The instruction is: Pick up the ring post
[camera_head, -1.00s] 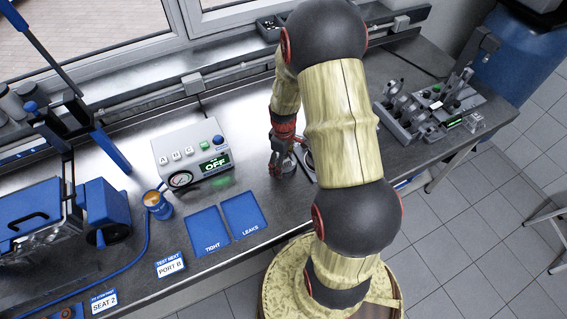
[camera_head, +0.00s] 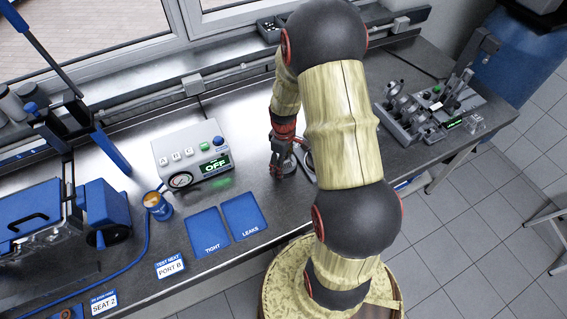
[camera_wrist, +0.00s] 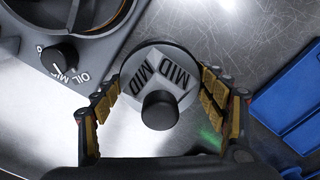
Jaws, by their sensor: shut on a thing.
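The ring post shows in the wrist view as a round grey disc with MID labels and a black knob (camera_wrist: 160,110) in the middle. It stands upright on the metal bench. My gripper (camera_wrist: 160,92) has its two fingers on either side of the disc and is shut on it. In the head view my gripper (camera_head: 283,163) is low over the bench, to the right of the test box. There the post is mostly hidden by the fingers.
A grey unit with a dark round opening and an OIL dial (camera_wrist: 58,57) is close on the left in the wrist view. In the head view, the test box (camera_head: 190,150), blue TIGHT mat (camera_head: 207,228) and LEAKS mat (camera_head: 243,212) lie to the left. Engine parts (camera_head: 425,110) stand right.

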